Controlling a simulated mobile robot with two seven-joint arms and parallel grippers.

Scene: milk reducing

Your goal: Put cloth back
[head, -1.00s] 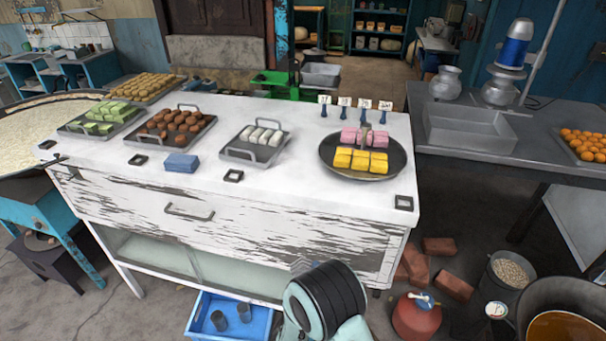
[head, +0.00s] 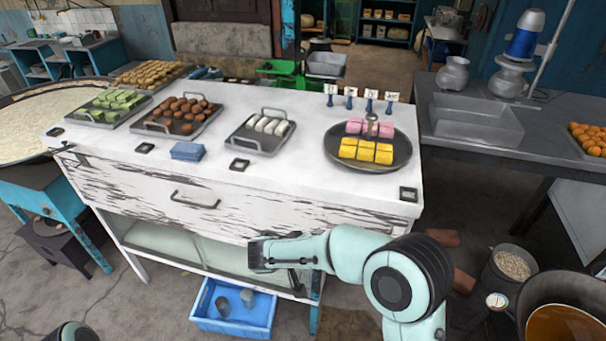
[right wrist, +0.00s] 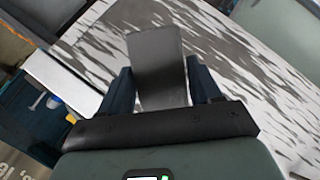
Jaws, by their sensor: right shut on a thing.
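A folded blue cloth (head: 188,151) lies on the white counter (head: 290,178), near its front edge below the trays. My right arm comes in from the lower right. Its gripper (head: 262,253) is in front of the counter's front panel, below the top and to the right of the drawer handle, apart from the blue cloth. In the right wrist view my right gripper (right wrist: 162,88) is shut on a flat grey piece (right wrist: 155,50); I cannot tell what it is. My left gripper is out of view.
Sweets trays (head: 182,117) and a round dark plate (head: 340,158) stand on the counter, with label stands (head: 371,100) behind. A blue crate (head: 232,322) with grey cups is on the floor below.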

